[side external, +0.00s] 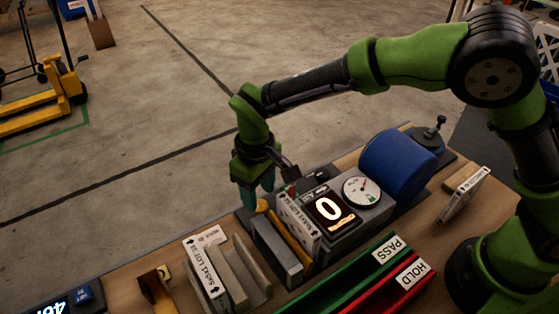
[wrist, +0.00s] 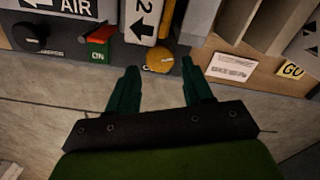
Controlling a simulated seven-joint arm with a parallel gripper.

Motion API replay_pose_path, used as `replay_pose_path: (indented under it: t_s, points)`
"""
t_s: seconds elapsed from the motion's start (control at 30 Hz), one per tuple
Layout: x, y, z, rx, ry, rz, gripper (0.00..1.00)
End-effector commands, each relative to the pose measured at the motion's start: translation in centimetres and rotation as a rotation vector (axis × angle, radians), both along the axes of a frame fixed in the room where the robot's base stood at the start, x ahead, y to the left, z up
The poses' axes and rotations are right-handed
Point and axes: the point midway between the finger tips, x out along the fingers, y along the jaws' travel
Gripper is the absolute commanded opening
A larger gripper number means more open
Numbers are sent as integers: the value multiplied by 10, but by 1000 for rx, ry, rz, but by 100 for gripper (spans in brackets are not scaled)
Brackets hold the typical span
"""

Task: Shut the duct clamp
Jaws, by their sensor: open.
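The duct clamp appears to be the orange-yellow bar (side external: 292,238) with a round knob, beside a white-faced filter box (side external: 299,221) at the test unit's left side. The knob (wrist: 160,60) shows in the wrist view just beyond my fingertips, with the filter box (wrist: 145,20) behind it. I cannot tell whether the clamp is closed. My gripper (side external: 257,197) is open and empty, pointing down at the knob end. In the wrist view its two dark green fingers (wrist: 159,70) are apart, one on either side of the knob's line. Contact cannot be told.
The grey test unit (side external: 348,232) has a display reading 0, a dial and a blue drum (side external: 397,164). A red switch (wrist: 101,34) marked ON is left of the knob. A rack (side external: 246,275) with a filter stands left; green PASS (side external: 345,280) and red HOLD (side external: 388,290) channels lie in front.

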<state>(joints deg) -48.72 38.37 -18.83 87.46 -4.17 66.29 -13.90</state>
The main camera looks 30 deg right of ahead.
Motion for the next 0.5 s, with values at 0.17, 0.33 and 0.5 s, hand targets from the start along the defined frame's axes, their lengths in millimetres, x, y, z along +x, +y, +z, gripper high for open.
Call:
replay_pose_path:
  t_s: [0.17, 0.33, 0.5]
  points:
    - [0, 0, -24, -1, 1, 1, 51]
    - [0, 0, -33, -1, 0, 0, 51]
    - [0, 0, -34, 0, -1, 0, 51]
